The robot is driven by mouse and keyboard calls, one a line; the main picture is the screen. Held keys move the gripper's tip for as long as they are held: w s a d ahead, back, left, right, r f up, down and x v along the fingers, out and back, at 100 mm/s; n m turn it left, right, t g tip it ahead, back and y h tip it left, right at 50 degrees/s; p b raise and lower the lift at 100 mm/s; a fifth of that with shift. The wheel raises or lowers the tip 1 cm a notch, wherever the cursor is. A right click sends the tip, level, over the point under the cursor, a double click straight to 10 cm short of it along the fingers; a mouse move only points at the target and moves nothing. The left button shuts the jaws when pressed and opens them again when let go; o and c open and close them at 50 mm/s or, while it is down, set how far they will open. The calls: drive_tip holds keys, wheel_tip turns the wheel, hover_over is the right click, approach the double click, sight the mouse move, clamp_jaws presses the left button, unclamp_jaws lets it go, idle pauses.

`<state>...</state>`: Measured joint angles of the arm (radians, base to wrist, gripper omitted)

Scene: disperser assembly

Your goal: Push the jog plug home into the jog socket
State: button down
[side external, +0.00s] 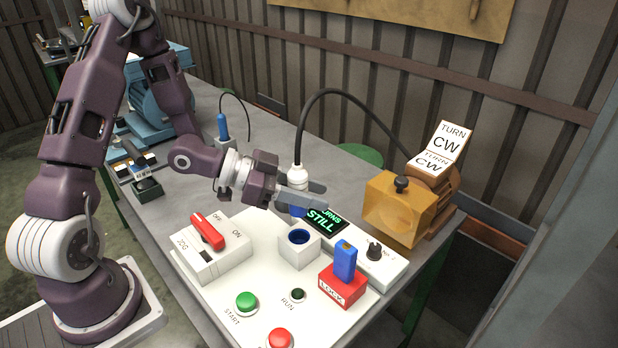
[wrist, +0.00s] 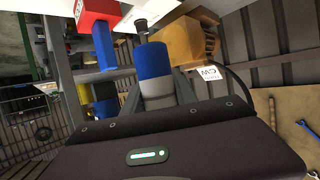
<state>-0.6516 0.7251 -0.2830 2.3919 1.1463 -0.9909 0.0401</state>
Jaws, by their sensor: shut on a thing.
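The jog plug (side external: 297,178) has a white body with a black cable out of its top and a blue lower end. My gripper (side external: 311,196) is shut on it, with a finger on either side. The plug looks upright, its blue end pointing down. The jog socket (side external: 299,254) is a white block with a blue-ringed round hole in its top. The plug is above and slightly behind the socket in the side view, apart from it. In the wrist view the plug (wrist: 155,72) shows blue and white between my fingers; I cannot make out the socket clearly there.
A display panel (side external: 322,220) is close behind the socket. A red LOCK block (side external: 341,288) with a blue upright piece is right of it. A switch box (side external: 213,255) with a red lever is left. An orange box (side external: 400,210) stands at right; the plug's cable (side external: 350,99) arches toward it.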

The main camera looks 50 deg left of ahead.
drive_tip(key=shift+f, duration=2.9)
drive_tip(key=shift+f, duration=1.95)
drive_tip(key=c, duration=0.9)
unclamp_jaws()
wheel_tip(320, 180, up, 10)
